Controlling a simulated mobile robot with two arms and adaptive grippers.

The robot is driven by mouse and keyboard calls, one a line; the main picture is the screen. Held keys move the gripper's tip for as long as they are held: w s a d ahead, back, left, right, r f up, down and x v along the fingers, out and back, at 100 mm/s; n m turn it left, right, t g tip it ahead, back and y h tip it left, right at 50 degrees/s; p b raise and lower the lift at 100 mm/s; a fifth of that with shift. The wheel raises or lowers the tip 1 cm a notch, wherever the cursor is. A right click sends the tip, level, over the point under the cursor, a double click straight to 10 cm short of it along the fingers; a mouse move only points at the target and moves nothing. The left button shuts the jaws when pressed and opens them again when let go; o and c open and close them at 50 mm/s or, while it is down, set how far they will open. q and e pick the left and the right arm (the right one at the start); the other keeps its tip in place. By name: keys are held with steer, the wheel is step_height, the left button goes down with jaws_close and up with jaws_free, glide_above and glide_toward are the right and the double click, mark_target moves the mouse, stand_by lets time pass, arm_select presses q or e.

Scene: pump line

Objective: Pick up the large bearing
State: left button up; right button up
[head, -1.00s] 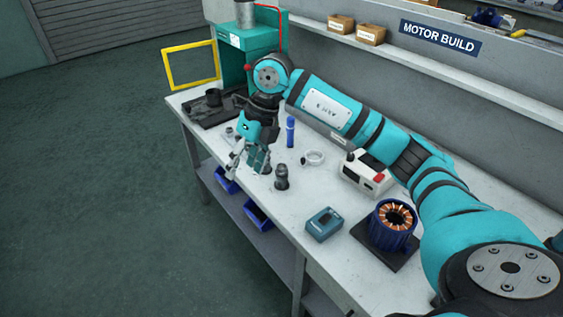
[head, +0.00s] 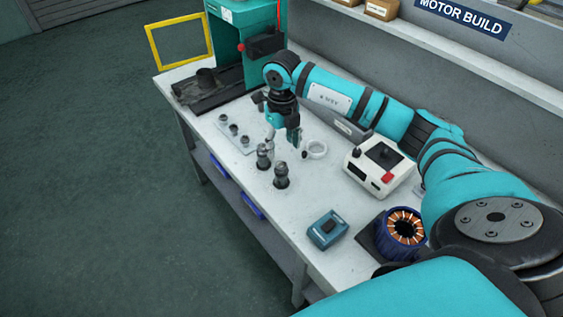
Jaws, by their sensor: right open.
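A pale metal ring (head: 317,149), which looks like the large bearing, lies flat on the grey workbench (head: 290,211). My right gripper (head: 284,142) points down just to the left of the ring. It is open, with one finger close beside the ring, and I see nothing held in it. I cannot tell how high its fingertips are above the bench. My left gripper is not in view.
Two dark upright parts (head: 281,176) stand in front of the gripper. A plate with small round parts (head: 234,131) lies left. A white box with a red button (head: 379,166), a teal device (head: 327,229) and a copper-wound stator (head: 404,227) are right. A teal press (head: 245,50) stands behind.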

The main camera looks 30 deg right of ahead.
mark_target(280, 166)
steer(key=shift+a+f+p, duration=0.2)
steer(key=shift+f+p, duration=0.2)
steer(key=shift+f, duration=0.4)
step_height(280, 166, down, 4)
steer(key=shift+w+f+p, duration=0.15)
steer(key=shift+f+p, duration=0.05)
steer(key=shift+p, duration=0.55)
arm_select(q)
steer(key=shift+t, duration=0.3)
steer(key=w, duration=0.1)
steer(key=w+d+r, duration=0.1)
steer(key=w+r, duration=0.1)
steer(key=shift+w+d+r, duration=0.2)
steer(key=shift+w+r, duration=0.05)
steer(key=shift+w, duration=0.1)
arm_select(e)
steer(key=c, duration=0.9)
